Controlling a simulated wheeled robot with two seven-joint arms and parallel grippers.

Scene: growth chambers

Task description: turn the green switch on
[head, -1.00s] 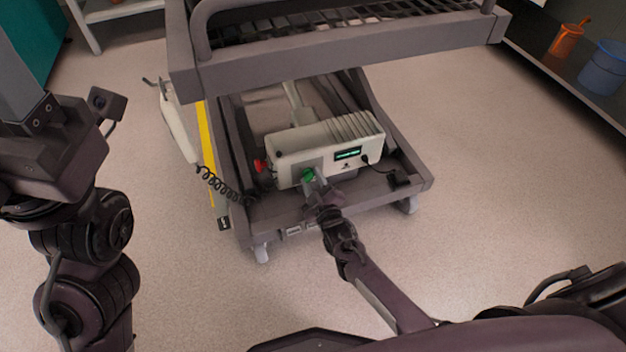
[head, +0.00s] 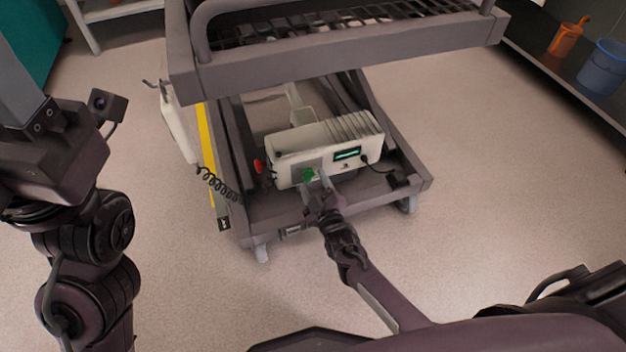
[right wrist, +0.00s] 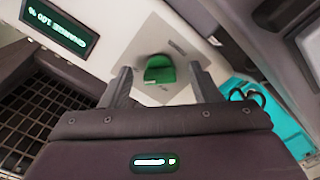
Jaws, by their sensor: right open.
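The green switch (head: 309,174) is on the front of a white box-shaped unit (head: 290,150) low on the grey cart. My right gripper (head: 312,186) is open in front of the switch. Its two fingers (right wrist: 159,84) stand to either side of the switch, apart from each other; contact with it cannot be told. My left arm is at the left of the head view; its gripper's fingers do not show.
The cart's upper frame (head: 340,50) overhangs the unit. A red knob (head: 259,166) sits at the unit's left, and a coiled cord (head: 218,184) hangs by the cart's left side. A shelf with an orange jug (head: 566,39) and blue bucket (head: 602,68) stands right. The floor around is clear.

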